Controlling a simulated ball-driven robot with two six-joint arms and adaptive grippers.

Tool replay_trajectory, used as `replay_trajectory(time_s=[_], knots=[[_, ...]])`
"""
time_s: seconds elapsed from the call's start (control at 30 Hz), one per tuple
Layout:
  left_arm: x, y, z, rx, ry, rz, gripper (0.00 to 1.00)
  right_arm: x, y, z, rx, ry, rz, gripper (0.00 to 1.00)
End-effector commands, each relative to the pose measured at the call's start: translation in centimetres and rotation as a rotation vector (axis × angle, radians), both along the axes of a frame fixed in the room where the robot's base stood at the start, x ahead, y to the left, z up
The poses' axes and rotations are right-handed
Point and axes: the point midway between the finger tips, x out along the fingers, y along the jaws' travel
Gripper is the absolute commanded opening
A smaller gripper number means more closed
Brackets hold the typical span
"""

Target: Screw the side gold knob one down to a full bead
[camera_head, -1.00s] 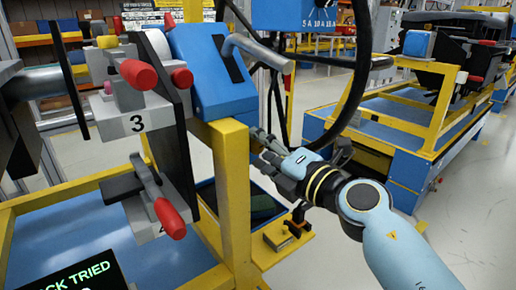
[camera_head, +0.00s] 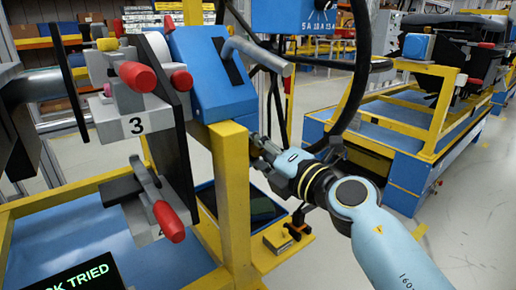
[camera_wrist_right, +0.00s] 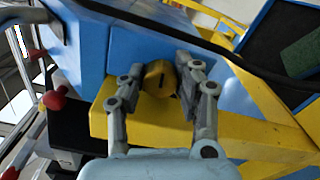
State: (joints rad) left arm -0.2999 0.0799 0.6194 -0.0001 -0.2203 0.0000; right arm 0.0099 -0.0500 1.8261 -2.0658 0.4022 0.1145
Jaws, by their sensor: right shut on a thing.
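The gold knob (camera_wrist_right: 159,77) shows in the right wrist view as a round yellow-gold knob with a dark slot. It sits on the side of the blue box (camera_wrist_right: 88,45), by the yellow frame post (camera_head: 232,190). My right gripper (camera_wrist_right: 158,85) has its two fingers on either side of the knob and is shut on it. In the head view my right gripper (camera_head: 258,145) reaches the post from the right, and the knob is hidden there. How far the knob is screwed in cannot be told. My left gripper is not in view.
Red-handled clamps (camera_head: 168,220) stand on the fixture left of the post. A black cable (camera_head: 350,105) hangs close above my right arm. A small clamp on a yellow plate (camera_head: 280,240) lies below. A second blue and yellow cart (camera_head: 390,150) stands at the right.

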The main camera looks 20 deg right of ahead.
Motion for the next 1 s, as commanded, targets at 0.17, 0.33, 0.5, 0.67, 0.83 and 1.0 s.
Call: replay_trajectory(time_s=[0.17,0.33,0.5,0.67,0.83,1.0], knots=[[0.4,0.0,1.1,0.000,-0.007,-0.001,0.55,0.0,0.0,0.2,-0.102,-0.035,0.000,0.00],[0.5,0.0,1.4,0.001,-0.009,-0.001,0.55,0.0,0.0,0.1,-0.167,-0.058,0.000,0.00],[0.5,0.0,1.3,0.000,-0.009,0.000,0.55,0.0,0.0,-0.1,-0.171,-0.060,-0.001,0.00],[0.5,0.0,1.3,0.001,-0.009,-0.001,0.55,0.0,0.0,-0.1,-0.170,-0.060,-0.001,0.41],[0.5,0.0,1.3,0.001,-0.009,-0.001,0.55,0.0,0.0,0.0,-0.170,-0.060,-0.001,0.55],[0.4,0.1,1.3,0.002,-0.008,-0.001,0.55,0.0,0.0,0.0,-0.169,-0.059,-0.001,0.55]])
